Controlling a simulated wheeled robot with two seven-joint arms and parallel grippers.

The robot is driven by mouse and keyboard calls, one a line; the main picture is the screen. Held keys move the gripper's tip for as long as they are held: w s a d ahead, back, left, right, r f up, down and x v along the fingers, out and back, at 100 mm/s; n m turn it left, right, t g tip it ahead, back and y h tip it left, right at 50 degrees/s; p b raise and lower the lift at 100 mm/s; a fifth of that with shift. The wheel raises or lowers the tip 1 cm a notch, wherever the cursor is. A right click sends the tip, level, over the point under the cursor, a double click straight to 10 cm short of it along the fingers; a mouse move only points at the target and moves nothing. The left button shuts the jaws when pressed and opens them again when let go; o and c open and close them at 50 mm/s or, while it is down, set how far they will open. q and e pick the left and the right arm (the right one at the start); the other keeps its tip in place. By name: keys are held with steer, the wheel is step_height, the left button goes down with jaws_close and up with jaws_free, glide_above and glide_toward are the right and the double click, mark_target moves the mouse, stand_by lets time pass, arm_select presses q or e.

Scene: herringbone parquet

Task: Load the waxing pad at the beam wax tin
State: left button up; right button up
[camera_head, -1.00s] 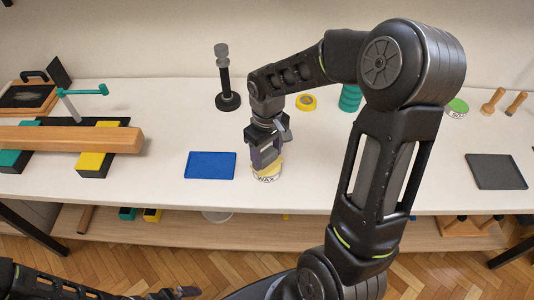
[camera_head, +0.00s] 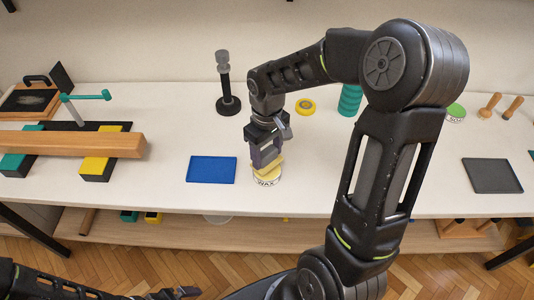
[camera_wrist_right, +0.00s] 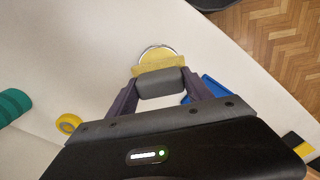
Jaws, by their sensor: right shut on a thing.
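The wax tin (camera_head: 268,181) is a small round tin labelled WAX, standing near the table's front edge. My right gripper (camera_head: 265,163) points down over it, shut on the waxing pad (camera_head: 270,170). The pad is a yellow layer under a dark grey block (camera_wrist_right: 161,84), which sits between the two fingers in the right wrist view. The pad (camera_wrist_right: 160,66) overlaps the tin (camera_wrist_right: 157,51); I cannot tell whether they touch. My left gripper (camera_head: 178,293) is low at the bottom left, beyond the table's front, and its jaws are unclear.
A blue mat (camera_head: 212,170) lies just left of the tin. A wooden beam (camera_head: 70,143) rests on supports at the left. A black stand (camera_head: 227,88), yellow roll (camera_head: 305,106) and teal cylinder (camera_head: 350,99) stand behind. A dark grey mat (camera_head: 492,175) is at the right.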

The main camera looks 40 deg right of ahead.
mark_target(268, 153)
steer(key=shift+r+p, duration=1.3)
steer(key=shift+r, duration=0.75)
steer(key=shift+s+m, duration=0.1)
steer(key=shift+m, duration=0.2)
steer(key=shift+w+d+r+m, duration=0.1)
steer(key=shift+w+r+m, duration=0.7)
steer(key=shift+w, duration=0.25)
steer(key=w+a+r, duration=0.1)
steer(key=w+a, duration=0.7)
steer(key=a, duration=0.4)
steer(key=shift+w+a+r+n+b, duration=0.15)
steer(key=shift+w+a+n+b, duration=0.1)
steer(key=shift+w+n+b, duration=0.1)
